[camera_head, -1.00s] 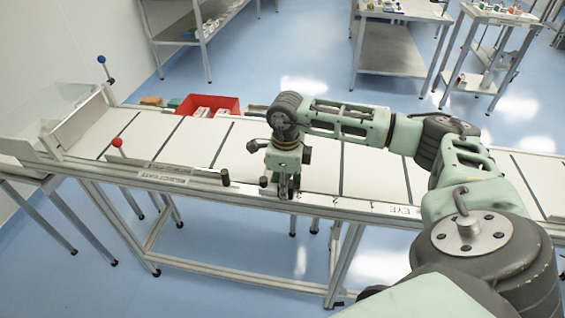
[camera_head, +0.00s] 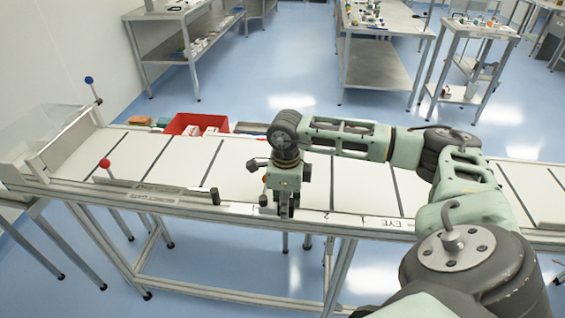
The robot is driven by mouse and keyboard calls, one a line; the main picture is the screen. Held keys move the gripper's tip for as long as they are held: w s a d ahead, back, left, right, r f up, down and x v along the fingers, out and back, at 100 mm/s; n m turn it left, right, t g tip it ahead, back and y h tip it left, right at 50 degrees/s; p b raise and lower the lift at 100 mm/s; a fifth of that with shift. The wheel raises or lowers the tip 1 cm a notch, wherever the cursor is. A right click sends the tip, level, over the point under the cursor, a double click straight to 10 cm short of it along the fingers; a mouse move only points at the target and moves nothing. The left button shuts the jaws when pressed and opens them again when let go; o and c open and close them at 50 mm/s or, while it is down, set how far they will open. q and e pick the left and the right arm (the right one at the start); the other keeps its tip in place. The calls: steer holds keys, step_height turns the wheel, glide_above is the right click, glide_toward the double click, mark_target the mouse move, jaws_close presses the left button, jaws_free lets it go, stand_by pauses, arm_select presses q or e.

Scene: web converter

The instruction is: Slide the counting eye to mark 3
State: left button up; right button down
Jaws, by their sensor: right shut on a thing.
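My right gripper (camera_head: 284,205) points down at the front rail (camera_head: 350,220) of the long conveyor table. It is shut on a small dark part there, which I take to be the counting eye; the gripper hides most of it. A short black knob (camera_head: 263,200) shows just left of the fingers. To the right of the gripper, the white scale strip carries the label EYE (camera_head: 380,223) and small marks; I cannot read them surely, nor tell which mark the eye stands at. My left gripper is out of view.
A red-balled lever (camera_head: 105,164) and a black post (camera_head: 215,196) stand on the front rail to the left. A blue-balled lever (camera_head: 90,82) and a red bin (camera_head: 190,123) are behind. Blue floor lies beyond.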

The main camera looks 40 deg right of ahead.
steer(key=shift+s+d, duration=0.3)
steer(key=shift+d, duration=0.05)
steer(key=c, duration=1.3)
jaws_free()
steer(key=shift+c, duration=0.2)
